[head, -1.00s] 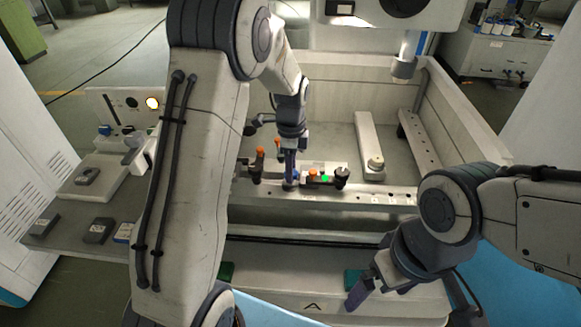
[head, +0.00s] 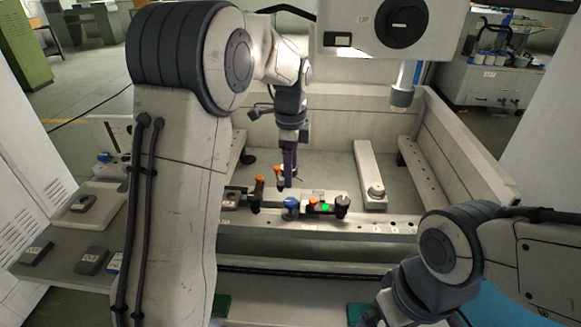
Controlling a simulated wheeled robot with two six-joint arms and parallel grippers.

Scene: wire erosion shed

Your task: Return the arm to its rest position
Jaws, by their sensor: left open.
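My left arm comes in from the left and reaches over the machine's tank. My left gripper (head: 289,182) is open and points down, a little above the clamped fixture (head: 322,207) on the front rail. A blue knob (head: 291,203) sits on the fixture just below the fingertips, apart from them. Orange-topped clamp levers (head: 258,186) stand to its left. My right arm bends at the lower right, and its gripper is below the picture's edge.
The machine head (head: 390,28) with its nozzle (head: 402,92) hangs above the tank at the back right. The tank wall (head: 470,150) rises on the right. A side shelf (head: 65,262) with grey blocks (head: 93,260) is at the left. A pale bar (head: 368,165) lies in the tank.

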